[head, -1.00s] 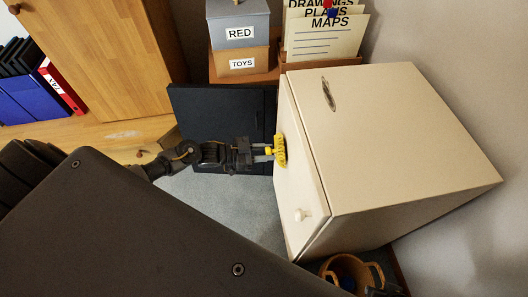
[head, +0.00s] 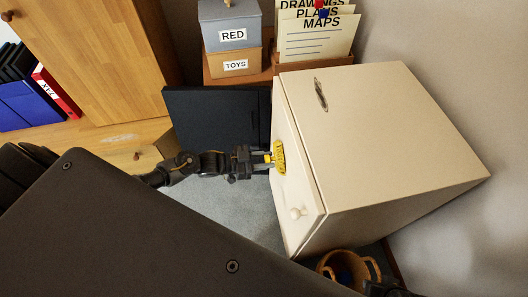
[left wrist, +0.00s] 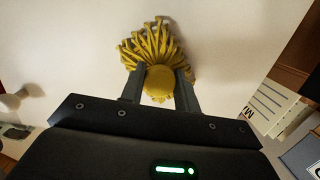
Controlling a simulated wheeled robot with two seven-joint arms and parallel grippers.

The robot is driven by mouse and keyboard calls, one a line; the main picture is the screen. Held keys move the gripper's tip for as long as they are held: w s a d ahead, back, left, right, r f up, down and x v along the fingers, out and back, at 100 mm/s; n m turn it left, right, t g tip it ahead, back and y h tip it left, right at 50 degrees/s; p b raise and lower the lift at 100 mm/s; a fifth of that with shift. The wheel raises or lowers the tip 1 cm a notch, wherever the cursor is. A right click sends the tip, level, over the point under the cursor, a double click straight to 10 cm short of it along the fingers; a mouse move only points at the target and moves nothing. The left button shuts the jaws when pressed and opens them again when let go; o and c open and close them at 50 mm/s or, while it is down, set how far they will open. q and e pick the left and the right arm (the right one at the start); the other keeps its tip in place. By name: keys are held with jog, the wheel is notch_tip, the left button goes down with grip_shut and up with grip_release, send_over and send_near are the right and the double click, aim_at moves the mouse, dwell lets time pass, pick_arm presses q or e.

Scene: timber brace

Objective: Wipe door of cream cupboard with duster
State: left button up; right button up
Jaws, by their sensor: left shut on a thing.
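The cream cupboard (head: 385,140) stands at the right in the head view, its door (head: 292,185) facing left, with a pale round knob (head: 298,212) near the low end. My left gripper (head: 266,159) reaches in from the left and is shut on the yellow duster (head: 280,157). The duster's strands lie against the door and appear to touch it. In the left wrist view the duster (left wrist: 155,50) fans out over the cream door (left wrist: 75,50), with its round yellow end between my fingers (left wrist: 160,88). My right gripper is not clearly seen.
Grey and tan boxes (head: 232,35) and a folder rack (head: 315,30) stand behind the cupboard. A black panel (head: 215,115) is beside the door. A basket (head: 345,268) sits at the cupboard's near foot. A wooden cabinet (head: 110,60) and binders (head: 30,100) are at the left.

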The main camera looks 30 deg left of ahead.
pick_arm(q)
jog(key=shift+s+d, duration=0.25)
jog(key=shift+s, duration=0.1)
jog(key=shift+w+d, duration=0.1)
jog(key=w+a+b, duration=0.1)
jog(key=w+a, duration=0.1)
jog(key=w, duration=0.1)
jog(key=shift+a, duration=0.3)
jog(key=f+v, duration=0.1)
jog(key=v, duration=0.5)
dwell(0.5)
